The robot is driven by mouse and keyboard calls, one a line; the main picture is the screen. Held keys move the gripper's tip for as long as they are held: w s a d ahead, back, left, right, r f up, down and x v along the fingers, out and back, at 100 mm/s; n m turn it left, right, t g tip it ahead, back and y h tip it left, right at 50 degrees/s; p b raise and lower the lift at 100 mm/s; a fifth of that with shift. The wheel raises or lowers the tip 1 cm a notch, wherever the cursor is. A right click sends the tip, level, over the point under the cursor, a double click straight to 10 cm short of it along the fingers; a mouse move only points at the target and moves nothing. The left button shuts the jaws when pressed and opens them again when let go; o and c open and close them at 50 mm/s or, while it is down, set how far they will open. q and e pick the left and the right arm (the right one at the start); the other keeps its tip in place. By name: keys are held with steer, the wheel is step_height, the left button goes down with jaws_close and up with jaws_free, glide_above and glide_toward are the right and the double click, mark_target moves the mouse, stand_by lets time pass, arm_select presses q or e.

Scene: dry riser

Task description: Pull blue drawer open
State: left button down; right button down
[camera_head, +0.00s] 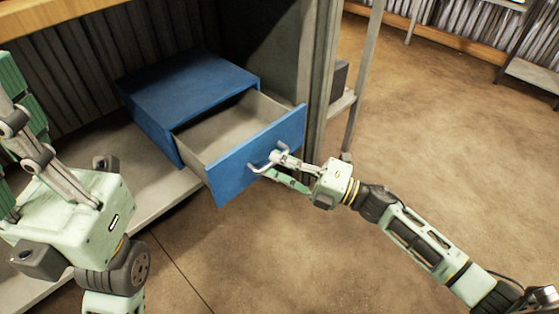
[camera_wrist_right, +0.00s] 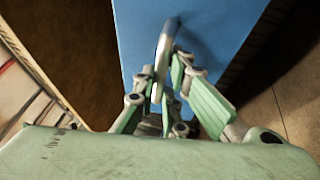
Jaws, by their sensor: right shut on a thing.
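The blue drawer (camera_head: 255,155) is pulled well out of its blue cabinet box (camera_head: 185,92), and its grey inside looks empty. Its metal handle (camera_head: 262,161) is on the front panel. My right gripper (camera_head: 279,160) is shut on this handle, coming from the right. In the right wrist view the handle (camera_wrist_right: 164,45) stands between the fingers of my right gripper (camera_wrist_right: 170,85), in front of the blue panel. My left gripper (camera_head: 25,140) is large at the left edge, apart from the drawer. Its fingertips are not clearly seen.
The blue box stands on a grey shelf (camera_head: 165,185) inside a rack. A grey upright post (camera_head: 325,60) rises just right of the drawer. Open brown floor (camera_head: 440,130) lies to the right and in front. Another shelf unit (camera_head: 535,72) stands at the far right.

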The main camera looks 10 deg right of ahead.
steer(key=c, duration=2.1)
jaws_free()
steer(key=v, duration=1.2)
